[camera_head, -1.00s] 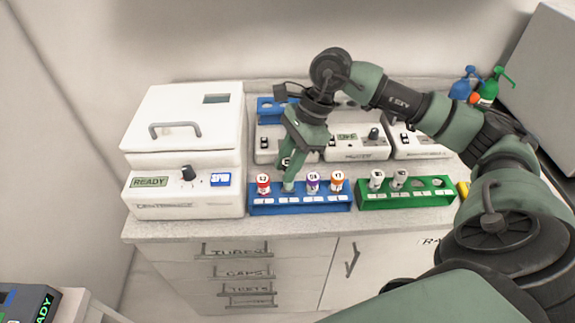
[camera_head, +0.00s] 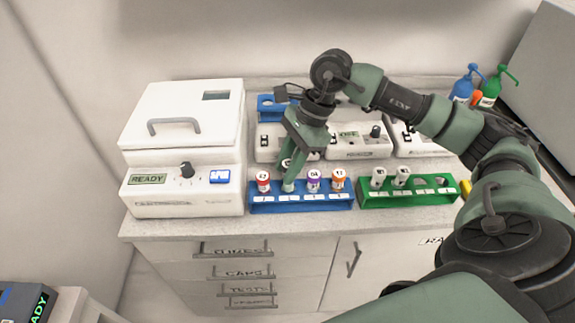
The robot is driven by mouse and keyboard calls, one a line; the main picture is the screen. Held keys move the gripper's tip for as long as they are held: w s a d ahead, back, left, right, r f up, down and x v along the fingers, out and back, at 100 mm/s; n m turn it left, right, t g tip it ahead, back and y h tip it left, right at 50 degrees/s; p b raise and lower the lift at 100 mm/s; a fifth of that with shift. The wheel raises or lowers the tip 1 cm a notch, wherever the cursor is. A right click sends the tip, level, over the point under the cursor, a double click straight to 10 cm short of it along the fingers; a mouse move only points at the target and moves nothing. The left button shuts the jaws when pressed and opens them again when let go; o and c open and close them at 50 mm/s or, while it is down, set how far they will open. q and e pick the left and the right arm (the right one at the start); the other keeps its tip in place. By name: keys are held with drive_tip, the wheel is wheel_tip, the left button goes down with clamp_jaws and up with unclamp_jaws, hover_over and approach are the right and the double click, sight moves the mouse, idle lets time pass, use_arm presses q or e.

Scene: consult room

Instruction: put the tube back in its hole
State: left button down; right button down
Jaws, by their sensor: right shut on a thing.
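The blue rack (camera_head: 300,203) stands on the counter, near its front edge. It holds a red-capped tube (camera_head: 263,182) at the left, and a purple-capped tube (camera_head: 313,182) and an orange-capped tube (camera_head: 338,180) to the right. My right gripper (camera_head: 288,184) points down over the rack between the red and purple caps. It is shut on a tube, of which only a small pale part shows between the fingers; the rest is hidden. I cannot tell whether this tube sits in the hole. My left gripper is not in view.
A green rack (camera_head: 408,198) with two grey-capped tubes stands to the right. A white centrifuge (camera_head: 185,150) reading READY stands left. White devices (camera_head: 358,145) and a second blue rack (camera_head: 268,106) are behind. Blue and green bottles (camera_head: 487,90) stand back right.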

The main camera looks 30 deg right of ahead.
drive_tip(key=shift+f+b, duration=1.5)
drive_tip(key=shift+f, duration=0.2)
drive_tip(key=c, duration=1)
unclamp_jaws()
drive_tip(key=shift+c, duration=0.2)
drive_tip(key=b+v, duration=0.1)
drive_tip(key=v, duration=0.6)
drive_tip(key=shift+r, duration=0.45)
drive_tip(key=shift+d+f, duration=0.1)
